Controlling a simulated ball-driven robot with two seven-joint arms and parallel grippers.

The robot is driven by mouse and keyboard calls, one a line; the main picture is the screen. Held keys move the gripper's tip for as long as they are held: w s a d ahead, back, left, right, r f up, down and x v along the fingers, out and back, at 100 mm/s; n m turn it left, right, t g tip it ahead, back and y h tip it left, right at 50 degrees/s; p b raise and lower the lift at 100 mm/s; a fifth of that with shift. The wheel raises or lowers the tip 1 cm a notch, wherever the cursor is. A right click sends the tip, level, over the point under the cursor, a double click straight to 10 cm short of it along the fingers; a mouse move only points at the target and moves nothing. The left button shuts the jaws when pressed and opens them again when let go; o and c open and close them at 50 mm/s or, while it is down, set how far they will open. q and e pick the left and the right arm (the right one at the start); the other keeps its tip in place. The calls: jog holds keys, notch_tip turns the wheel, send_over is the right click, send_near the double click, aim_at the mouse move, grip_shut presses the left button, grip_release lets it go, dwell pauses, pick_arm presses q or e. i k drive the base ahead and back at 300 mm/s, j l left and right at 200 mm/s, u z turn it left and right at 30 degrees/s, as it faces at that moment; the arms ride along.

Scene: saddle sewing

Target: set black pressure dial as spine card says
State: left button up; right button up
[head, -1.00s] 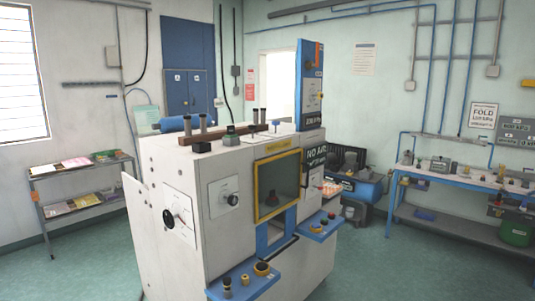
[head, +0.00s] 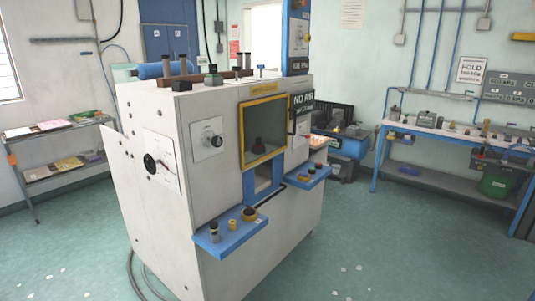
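A large white machine (head: 218,232) stands in the middle of the head view. On its left face is a round black dial (head: 150,164) on a white plate; its marks are too small to read. A second, smaller black knob (head: 215,141) sits on a white plate on the front face, left of the yellow-framed window (head: 264,132). I cannot tell which of the two is the pressure dial. No spine card can be made out. Neither of my grippers is in view.
Blue shelves (head: 229,234) with small parts stick out from the machine's front. A grey rack (head: 62,160) with papers stands at the left. A blue workbench (head: 440,135) is at the right. Hoses (head: 133,275) lie by the machine's base. Green floor is open at front right.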

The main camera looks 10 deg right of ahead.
aim_at(236, 69)
jog(key=i+l+z, duration=0.75)
jog(key=i+z, duration=0.2)
jog(key=i, duration=0.2)
jog(key=i+l+z, duration=0.15)
jog(key=i+z, duration=0.15)
jog(key=i, duration=1.1)
jog(key=i+u, duration=0.4)
jog(key=i+l+u, duration=0.25)
jog(key=u, duration=0.2)
jog(key=i+l+u, duration=0.4)
jog(key=j, duration=0.1)
